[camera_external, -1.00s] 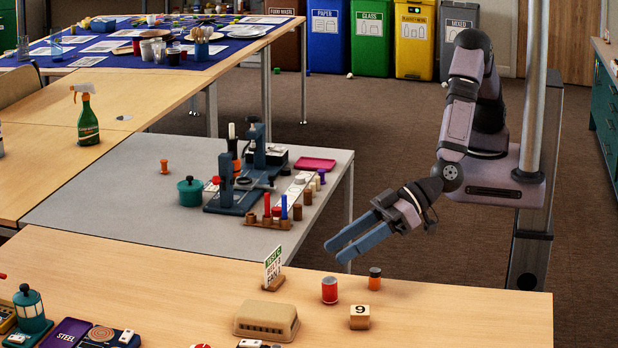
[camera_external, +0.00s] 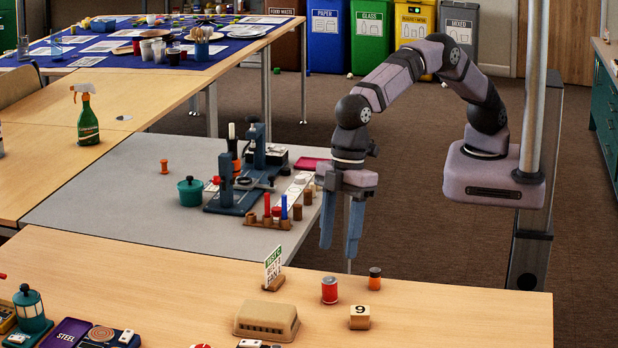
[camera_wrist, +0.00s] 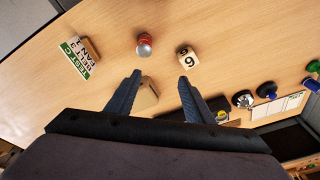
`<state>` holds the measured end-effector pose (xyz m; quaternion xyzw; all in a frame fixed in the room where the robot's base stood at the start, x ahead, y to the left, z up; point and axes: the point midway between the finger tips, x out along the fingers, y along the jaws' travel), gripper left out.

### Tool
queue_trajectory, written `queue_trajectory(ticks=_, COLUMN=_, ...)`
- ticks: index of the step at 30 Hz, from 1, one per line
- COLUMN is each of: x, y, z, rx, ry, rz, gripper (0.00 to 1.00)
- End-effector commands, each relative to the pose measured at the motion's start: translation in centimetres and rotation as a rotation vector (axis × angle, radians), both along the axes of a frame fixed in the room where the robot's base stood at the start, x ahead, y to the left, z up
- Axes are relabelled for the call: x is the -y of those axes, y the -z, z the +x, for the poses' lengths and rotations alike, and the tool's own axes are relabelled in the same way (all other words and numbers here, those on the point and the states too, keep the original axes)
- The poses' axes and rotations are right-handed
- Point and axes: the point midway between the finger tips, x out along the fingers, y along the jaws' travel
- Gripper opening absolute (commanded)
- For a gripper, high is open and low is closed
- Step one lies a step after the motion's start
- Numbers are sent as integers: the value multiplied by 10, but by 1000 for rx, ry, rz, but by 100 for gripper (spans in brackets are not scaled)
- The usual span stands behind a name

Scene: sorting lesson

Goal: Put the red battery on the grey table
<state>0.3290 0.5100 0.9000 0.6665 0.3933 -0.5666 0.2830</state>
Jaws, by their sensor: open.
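The red battery (camera_external: 329,290), a short red cylinder with a pale metal top, stands upright on the near wooden table. It also shows in the wrist view (camera_wrist: 144,45), beyond my fingertips. The grey table (camera_external: 105,200) stands behind the wooden table, to the left of my arm. My gripper (camera_external: 339,248) points down, open and empty, near the grey table's right edge and behind the red battery. In the wrist view its two fingers (camera_wrist: 160,78) are spread apart, and neither touches the battery.

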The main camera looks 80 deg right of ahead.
Motion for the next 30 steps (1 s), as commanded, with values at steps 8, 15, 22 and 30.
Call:
queue_trajectory(ticks=8, x=30, y=20, z=17, rx=13, ry=28, rz=-110, gripper=48)
queue_trajectory(ticks=15, x=29, y=44, z=17, rx=15, ry=27, rz=-104, gripper=48)
queue_trajectory(ticks=22, x=28, y=56, z=17, rx=13, ry=25, rz=-106, gripper=48)
queue_trajectory(ticks=30, x=26, y=66, z=18, rx=14, ry=26, rz=-103, gripper=48)
